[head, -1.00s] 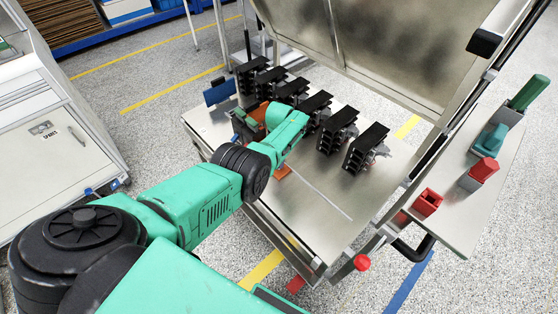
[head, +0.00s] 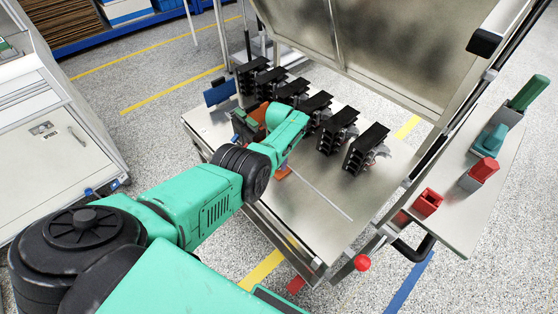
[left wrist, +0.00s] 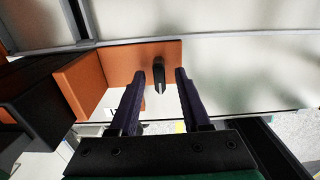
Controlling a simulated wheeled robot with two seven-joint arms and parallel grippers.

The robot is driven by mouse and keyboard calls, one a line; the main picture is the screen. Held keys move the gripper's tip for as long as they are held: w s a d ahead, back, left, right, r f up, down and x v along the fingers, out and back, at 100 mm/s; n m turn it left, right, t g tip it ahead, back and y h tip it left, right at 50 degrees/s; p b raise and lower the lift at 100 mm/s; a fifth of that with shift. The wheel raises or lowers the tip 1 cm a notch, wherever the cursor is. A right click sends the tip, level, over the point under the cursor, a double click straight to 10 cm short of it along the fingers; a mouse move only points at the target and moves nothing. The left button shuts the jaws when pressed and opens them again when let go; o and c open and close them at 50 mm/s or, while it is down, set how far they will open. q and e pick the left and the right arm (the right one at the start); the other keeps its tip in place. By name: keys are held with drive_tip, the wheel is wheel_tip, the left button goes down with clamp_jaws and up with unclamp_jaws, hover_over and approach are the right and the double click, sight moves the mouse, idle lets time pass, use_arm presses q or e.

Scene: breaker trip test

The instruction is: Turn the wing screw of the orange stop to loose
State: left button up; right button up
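The orange stop (left wrist: 120,62) sits on the metal plate in the left wrist view, with an upright orange wall at its left. Its dark wing screw (left wrist: 158,73) stands between the two fingers of my left gripper (left wrist: 170,78). The fingers are apart, with a gap on each side of the screw. My right gripper is in neither view.
A row of black breakers (head: 338,130) stands on the metal plate (head: 318,215). A thin rod lies along the plate. A raised metal lid (head: 390,50) is behind. A side shelf (head: 462,215) at right holds red and green parts.

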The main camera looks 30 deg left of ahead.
use_arm(q)
wheel_tip(320, 180, up, 7)
drive_tip(key=p, duration=0.5)
drive_tip(key=shift+w, duration=0.1)
wheel_tip(320, 180, up, 8)
drive_tip(key=p, duration=0.1)
drive_tip(key=shift+f, duration=0.25)
